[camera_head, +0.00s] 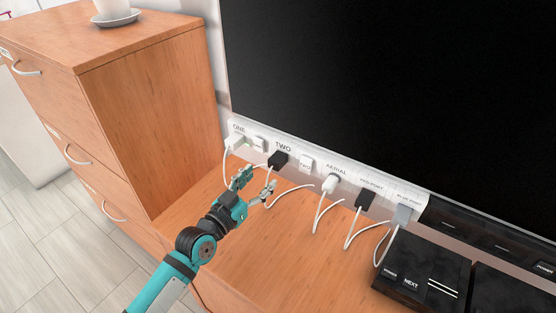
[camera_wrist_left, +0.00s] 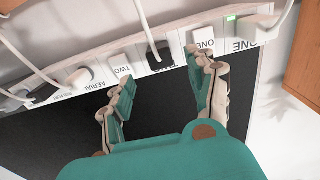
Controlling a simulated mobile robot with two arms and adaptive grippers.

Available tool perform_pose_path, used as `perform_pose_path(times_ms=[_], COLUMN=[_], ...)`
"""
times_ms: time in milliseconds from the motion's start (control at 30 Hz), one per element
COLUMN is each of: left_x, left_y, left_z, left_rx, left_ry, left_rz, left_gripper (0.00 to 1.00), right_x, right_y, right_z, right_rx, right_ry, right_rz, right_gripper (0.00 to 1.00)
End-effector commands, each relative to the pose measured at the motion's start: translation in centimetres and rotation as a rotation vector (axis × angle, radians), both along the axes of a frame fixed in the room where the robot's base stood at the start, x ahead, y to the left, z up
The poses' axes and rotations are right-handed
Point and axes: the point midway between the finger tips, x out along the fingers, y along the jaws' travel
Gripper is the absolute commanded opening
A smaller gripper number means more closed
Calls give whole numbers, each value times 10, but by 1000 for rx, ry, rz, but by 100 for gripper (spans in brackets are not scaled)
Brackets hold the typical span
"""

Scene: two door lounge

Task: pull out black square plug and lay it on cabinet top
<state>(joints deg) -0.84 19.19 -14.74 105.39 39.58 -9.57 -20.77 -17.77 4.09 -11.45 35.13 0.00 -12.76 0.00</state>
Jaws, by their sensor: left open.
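The black square plug (camera_head: 278,159) sits in the white socket strip under the label TWO, with a white cord hanging from it. It also shows in the left wrist view (camera_wrist_left: 160,57), ahead of the gap between my fingers. My left gripper (camera_head: 256,184) is open and empty, just in front of and below that plug, apart from it. It also shows in the left wrist view (camera_wrist_left: 160,68), with one finger on each side. The low wooden cabinet top (camera_head: 265,255) lies under the strip. A taller wooden cabinet (camera_head: 110,45) stands at the left. My right gripper is not in view.
A white plug (camera_head: 234,142) is under ONE. A round white plug (camera_head: 330,185), a second black plug (camera_head: 366,199) and a grey plug (camera_head: 402,215) are further right. Black boxes (camera_head: 425,275) fill the low top's right end.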

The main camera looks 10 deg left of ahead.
Motion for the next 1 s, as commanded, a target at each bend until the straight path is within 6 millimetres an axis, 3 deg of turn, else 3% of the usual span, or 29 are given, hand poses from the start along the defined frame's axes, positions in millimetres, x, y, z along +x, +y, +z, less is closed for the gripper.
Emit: perform_pose_path(times_ms=[267, 600, 1000], left_x=[31, 70, 80], left_y=[-13, -29, -33], left_z=[-1, -1, 0], left_rx=[-3, 1, -1], left_ry=[-2, -1, 1], left_rz=[1, 0, -1], left_gripper=[58, 58, 58], right_x=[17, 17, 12], right_y=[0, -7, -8], right_z=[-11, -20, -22], right_rx=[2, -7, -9], right_ry=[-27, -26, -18], right_rz=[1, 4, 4], right_gripper=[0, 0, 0])
